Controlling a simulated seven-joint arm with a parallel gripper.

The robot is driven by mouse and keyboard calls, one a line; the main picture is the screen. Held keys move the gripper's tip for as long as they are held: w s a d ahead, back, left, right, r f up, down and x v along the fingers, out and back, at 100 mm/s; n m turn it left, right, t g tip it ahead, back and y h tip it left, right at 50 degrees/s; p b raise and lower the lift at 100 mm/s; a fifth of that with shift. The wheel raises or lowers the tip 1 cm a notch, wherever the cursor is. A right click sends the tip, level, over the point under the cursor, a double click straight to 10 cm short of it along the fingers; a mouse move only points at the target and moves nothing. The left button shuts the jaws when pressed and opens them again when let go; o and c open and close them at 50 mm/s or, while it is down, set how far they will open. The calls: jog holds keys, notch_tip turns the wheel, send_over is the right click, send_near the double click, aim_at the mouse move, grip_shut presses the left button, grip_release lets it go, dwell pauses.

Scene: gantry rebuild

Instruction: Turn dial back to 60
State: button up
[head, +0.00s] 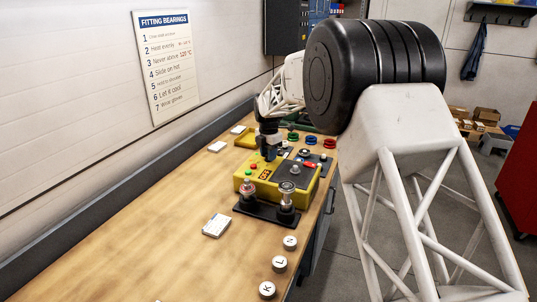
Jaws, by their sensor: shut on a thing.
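A yellow control box (264,189) stands on the bench, with a small red-lit display (264,175) on its top face. My gripper (270,156) points down at the far part of the box and is shut. It appears to be shut on the dial there, but the fingers hide the dial and its markings. The display's digits are too small to read. A round silver knob (295,170) and small coloured buttons also sit on the box top.
A black base (266,213) with two metal posts stands just in front of the box. A white card (216,225) and round lettered discs (279,263) lie nearer. Red, blue and green round pieces (310,140) stand behind. The bench's left front is clear.

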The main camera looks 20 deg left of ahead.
jog(key=n, duration=0.4)
jog(key=shift+n, duration=2.6)
jog(key=o, duration=0.9)
jog(key=shift+r, duration=0.15)
jog(key=shift+r, duration=3.75)
